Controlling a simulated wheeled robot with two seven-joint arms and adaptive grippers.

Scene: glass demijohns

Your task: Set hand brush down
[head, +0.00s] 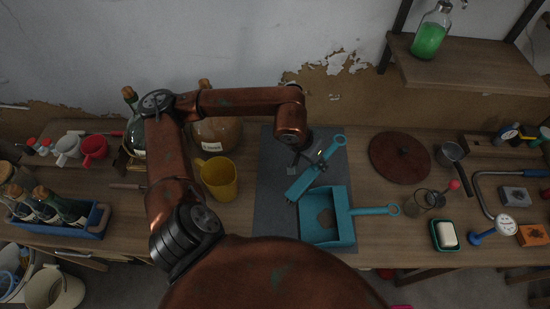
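The teal hand brush (303,184) lies slantwise over the dark grey mat (273,222), its ring-ended handle pointing up and right. Its lower end is close to the teal dustpan (343,217), whose handle points right. My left gripper (306,162) hangs down over the brush near the start of its handle. Its fingers look spread apart, with a gap between them, one at the left of the brush and one by the handle. Whether the brush touches the mat is hard to tell from above. My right gripper is not in view.
A yellow jug (220,180) and brown demijohn (217,135) stand left of the mat. A round brown lid (400,158), glass jar (415,203) and soap dish (445,236) are on the right. A blue bottle crate (87,228) is far left. The mat's left part is clear.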

